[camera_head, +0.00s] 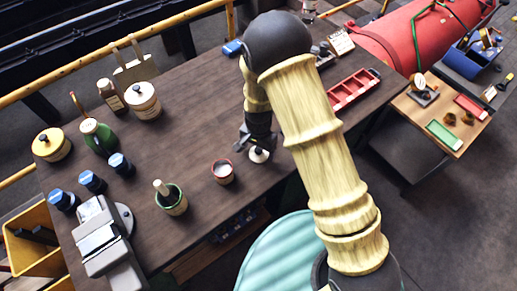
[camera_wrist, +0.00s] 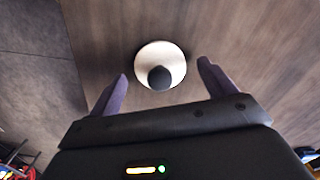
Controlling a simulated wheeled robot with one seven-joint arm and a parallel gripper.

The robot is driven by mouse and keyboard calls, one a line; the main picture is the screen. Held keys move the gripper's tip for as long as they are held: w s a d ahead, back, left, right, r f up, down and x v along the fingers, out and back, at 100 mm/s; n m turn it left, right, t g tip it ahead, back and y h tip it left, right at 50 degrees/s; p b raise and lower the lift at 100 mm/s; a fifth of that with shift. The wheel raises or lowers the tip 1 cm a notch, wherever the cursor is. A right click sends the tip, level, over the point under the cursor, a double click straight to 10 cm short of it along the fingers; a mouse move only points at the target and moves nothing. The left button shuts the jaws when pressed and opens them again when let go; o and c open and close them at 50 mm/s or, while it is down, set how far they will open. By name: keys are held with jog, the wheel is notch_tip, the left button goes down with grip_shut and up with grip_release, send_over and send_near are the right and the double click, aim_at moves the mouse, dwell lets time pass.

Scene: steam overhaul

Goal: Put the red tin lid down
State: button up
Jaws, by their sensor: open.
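The lid (camera_head: 260,156) is a pale cream disc with a dark round knob. It appears to lie flat on the dark wooden bench (camera_head: 190,110), knob up. It also shows in the wrist view (camera_wrist: 147,53). My gripper (camera_head: 256,145) is open, low over the lid. In the wrist view its two fingers are spread to either side of the lid, with gaps between them and its rim. The red tin (camera_head: 222,173) stands uncovered to the left of the lid, with pale contents.
A green tin (camera_head: 172,204) with a handle sticking out, blue-capped jars (camera_head: 93,182), a green bottle (camera_head: 100,141) and a cream pot (camera_head: 142,102) stand to the left. A red tray (camera_head: 353,90) lies to the right. The bench around the lid is clear.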

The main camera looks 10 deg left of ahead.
aim_at(258, 149)
notch_tip(258, 149, up, 11)
jog(key=b, duration=0.2)
jog(key=shift+r, duration=0.15)
dwell(0.7)
jog(key=s+d+r+n+t, duration=0.1)
jog(key=s+d+r, duration=0.1)
jog(key=d, duration=0.6)
jog(key=s+d+r+n, duration=0.1)
jog(key=d+r, duration=0.3)
jog(key=d, duration=0.5)
jog(key=s+d+r+n+t, duration=0.1)
jog(key=s+d+r, duration=0.2)
jog(key=d, duration=0.5)
jog(key=shift+s+d+r+n+t, duration=0.15)
jog(key=shift+s+d+n+t, duration=0.2)
jog(key=shift+s, duration=0.25)
